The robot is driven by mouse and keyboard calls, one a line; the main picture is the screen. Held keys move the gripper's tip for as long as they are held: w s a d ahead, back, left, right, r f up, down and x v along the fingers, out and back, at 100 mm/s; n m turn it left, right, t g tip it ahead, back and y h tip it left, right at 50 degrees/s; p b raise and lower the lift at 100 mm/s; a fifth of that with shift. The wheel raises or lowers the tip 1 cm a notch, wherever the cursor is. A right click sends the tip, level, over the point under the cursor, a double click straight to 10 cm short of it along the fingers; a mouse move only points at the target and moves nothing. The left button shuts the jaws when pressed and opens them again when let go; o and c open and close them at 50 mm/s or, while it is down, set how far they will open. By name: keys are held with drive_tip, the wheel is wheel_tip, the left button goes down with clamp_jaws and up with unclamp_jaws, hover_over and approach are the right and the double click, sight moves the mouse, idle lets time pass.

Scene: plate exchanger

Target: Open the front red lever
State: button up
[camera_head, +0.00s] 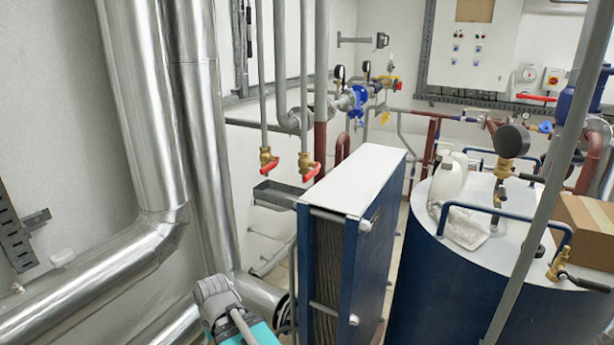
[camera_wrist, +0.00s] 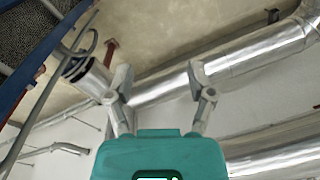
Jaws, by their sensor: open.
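Two brass valves with red levers hang at the ends of thin vertical grey pipes in the head view. The nearer-looking red lever (camera_head: 310,172) is on the right valve, and the other red lever (camera_head: 269,166) is on the left one. Both levers slant down to the side. My gripper (camera_wrist: 160,76) shows in the wrist view with its two grey fingers spread apart and nothing between them. Grey and teal parts of my arm (camera_head: 228,308) are at the bottom of the head view, well below the levers. No red lever can be made out in the wrist view.
A blue plate exchanger with a white top (camera_head: 362,178) stands right of the valves. A grey tray (camera_head: 278,194) sits under them. Thick silver pipes (camera_head: 150,110) fill the left side. A blue tank (camera_head: 425,262) stands at the right, with a slanting grey pole (camera_head: 540,205) in front.

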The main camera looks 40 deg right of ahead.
drive_tip(key=w+d+r+m+t+y+p, duration=0.3)
drive_tip(key=w+d+r+m+t+p, duration=0.15)
drive_tip(key=d+r, duration=0.5)
drive_tip(key=w+d+r+m+t+y+p, duration=0.2)
drive_tip(key=w+d+r+m+t+p, duration=0.25)
drive_tip(key=d+r, duration=0.5)
drive_tip(key=d+r+m+t+p, duration=0.1)
drive_tip(key=d+r+t, duration=0.1)
drive_tip(key=d+r, duration=0.1)
drive_tip(key=s+d+r+m+t+h+p, duration=0.1)
drive_tip(key=d+r+m+t, duration=0.1)
drive_tip(key=d, duration=0.4)
drive_tip(key=d+r+m+t+h+p, duration=0.1)
drive_tip(key=d+r+t, duration=0.1)
drive_tip(key=d, duration=0.3)
drive_tip(key=shift+s+d+r, duration=0.1)
drive_tip(key=shift+s+r, duration=0.1)
drive_tip(key=shift+r, duration=0.25)
drive_tip(key=shift+s+d+r, duration=0.1)
drive_tip(key=shift+s+r, duration=0.1)
drive_tip(key=shift+r, duration=0.2)
drive_tip(key=m+t+h+b, duration=0.2)
drive_tip(key=m+t+h, duration=0.1)
drive_tip(key=m+h, duration=0.15)
approach(312, 176)
drive_tip(key=s, duration=0.3)
drive_tip(key=shift+s+d+r+y, duration=0.15)
drive_tip(key=shift+d+y, duration=0.05)
drive_tip(key=shift+y, duration=0.15)
drive_tip(key=w, duration=1.4)
